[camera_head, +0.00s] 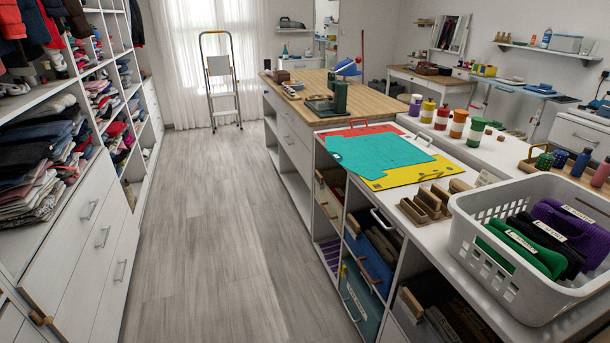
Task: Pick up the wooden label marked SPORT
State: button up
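I cannot read the word SPORT on anything in view. A small wooden holder (412,211) with upright wooden pieces (436,194) stands on the white counter, left of the white basket. Any lettering on these pieces is too small to read. Another small wooden piece (460,185) lies just behind them. Pale wooden tags also show on the fronts of the cubbies below, one (411,303) near the bottom and one (352,224) higher up; their marks are unreadable. My gripper is not in view.
The white basket (488,262) holds rolled green, black and purple cloths with white labels. Clothes shelves (40,100) line the left. The aisle floor (210,220) is clear up to a stepladder (220,85).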

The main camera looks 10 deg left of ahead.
aim_at(318, 175)
jog(key=i+j+u, duration=0.55)
jog(key=i+u, duration=0.15)
jog(key=i, duration=0.3)
jog(key=i+j+u, duration=0.1)
jog(key=i+u, duration=0.3)
jog(key=i+j+z, duration=0.1)
jog(key=i+z, duration=0.2)
jog(key=i, duration=0.25)
jog(key=i+j+z, duration=0.3)
jog(key=i, duration=0.2)
jog(key=i+j+z, duration=0.3)
jog(key=i, duration=0.2)
jog(key=i+j+z, duration=0.55)
jog(key=z, duration=0.15)
jog(key=i+j+z, duration=0.15)
jog(key=j+z, duration=0.2)
jog(key=j, duration=0.15)
